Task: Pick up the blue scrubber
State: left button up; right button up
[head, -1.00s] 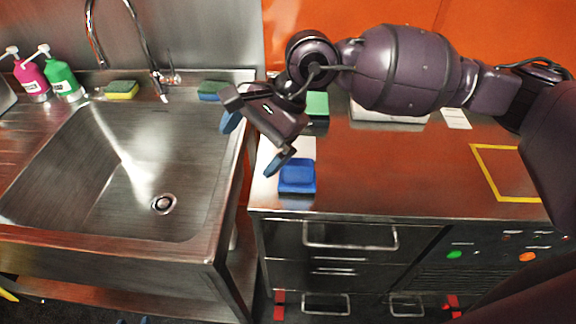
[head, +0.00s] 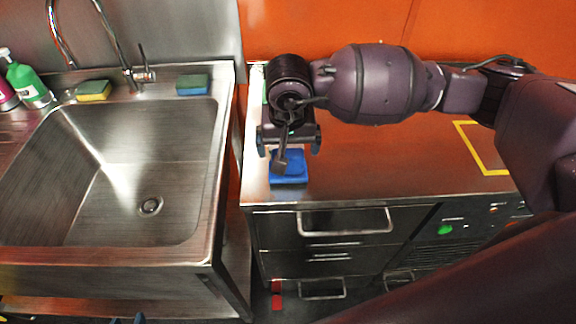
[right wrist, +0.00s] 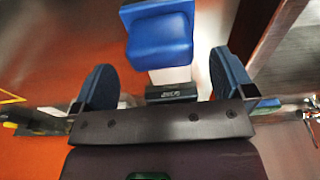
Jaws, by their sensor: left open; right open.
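The blue scrubber (head: 289,180), a small blue block, lies on the counter near its left front corner, partly hidden by my right gripper. My right gripper (head: 288,146) is open and empty, pointing down just above and behind the scrubber in the head view. In the right wrist view the scrubber (right wrist: 160,40) lies ahead of the open fingers (right wrist: 163,78), roughly centred between them and apart from them. Only the bluish tips of my left gripper (head: 132,319) show at the bottom edge of the head view.
A steel sink (head: 120,170) is left of the counter (head: 370,175), with a gap between. A yellow-green sponge (head: 93,91) and a green-and-blue sponge (head: 193,85) lie on its back rim, near a green bottle (head: 27,82). A yellow outline (head: 480,150) marks clear counter at right.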

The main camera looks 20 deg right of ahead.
jog(key=shift+w+f, duration=0.15)
jog(key=shift+f, duration=1.25)
jog(key=shift+w+f, duration=0.15)
jog(key=shift+f, duration=1.2)
jog(key=shift+c, duration=0.5)
jog(key=c, duration=0.9)
jog(key=shift+r, duration=0.15)
notch_tip(320, 180, up, 20)
jog(key=shift+f, duration=0.1)
